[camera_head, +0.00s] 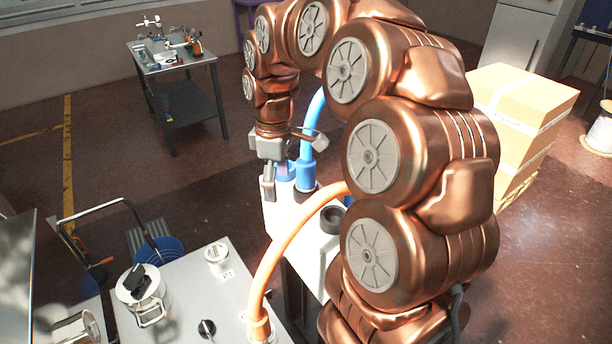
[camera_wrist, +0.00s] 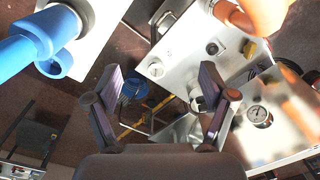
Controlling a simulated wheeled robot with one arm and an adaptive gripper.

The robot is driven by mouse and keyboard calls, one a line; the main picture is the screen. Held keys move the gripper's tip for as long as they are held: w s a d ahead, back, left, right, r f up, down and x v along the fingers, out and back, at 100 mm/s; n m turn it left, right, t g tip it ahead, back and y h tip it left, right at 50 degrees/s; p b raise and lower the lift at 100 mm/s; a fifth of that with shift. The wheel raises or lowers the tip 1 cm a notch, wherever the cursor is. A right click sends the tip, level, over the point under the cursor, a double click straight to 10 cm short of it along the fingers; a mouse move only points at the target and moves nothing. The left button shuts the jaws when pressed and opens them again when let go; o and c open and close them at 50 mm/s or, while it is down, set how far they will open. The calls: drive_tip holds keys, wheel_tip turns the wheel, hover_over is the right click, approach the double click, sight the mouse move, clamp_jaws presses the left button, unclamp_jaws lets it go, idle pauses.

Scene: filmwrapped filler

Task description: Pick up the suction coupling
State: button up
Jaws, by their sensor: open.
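A blue hose (camera_head: 313,122) ends in a blue coupling (camera_head: 306,174) at a white-topped stand (camera_head: 310,248) in the head view. I cannot tell for certain that this is the suction coupling. The blue coupling also shows at the upper left of the wrist view (camera_wrist: 53,30), outside the fingers. My gripper (camera_head: 277,186) points down just left of the blue coupling in the head view; whether they touch is unclear. In the wrist view my gripper (camera_wrist: 162,100) has its two fingers wide apart with nothing held between them.
An orange hose (camera_head: 290,235) arches down to a steel-topped bench (camera_head: 185,290) holding a lidded pot (camera_head: 140,288) and a knob (camera_head: 207,328). A small cart (camera_head: 185,95) stands at the back left, and cardboard boxes (camera_head: 520,110) at the right.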

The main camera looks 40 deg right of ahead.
sight(307, 158)
drive_tip(key=w+d, duration=0.2)
drive_tip(key=d, duration=0.2)
drive_tip(key=w+d+f+n, duration=0.1)
drive_tip(key=w+d, duration=0.1)
drive_tip(key=d, duration=0.2)
drive_tip(key=w+d+n, duration=0.1)
drive_tip(key=w+d, duration=0.2)
drive_tip(key=d, duration=0.2)
drive_tip(key=shift+d+f+p, duration=0.1)
drive_tip(key=shift+f+p, duration=0.15)
drive_tip(key=shift+p, duration=0.15)
drive_tip(key=shift+d+f, duration=0.15)
drive_tip(key=shift+w+f+p, duration=0.2)
drive_tip(key=shift+f+p, duration=1.35)
drive_tip(key=shift+f, duration=2.25)
clamp_jaws()
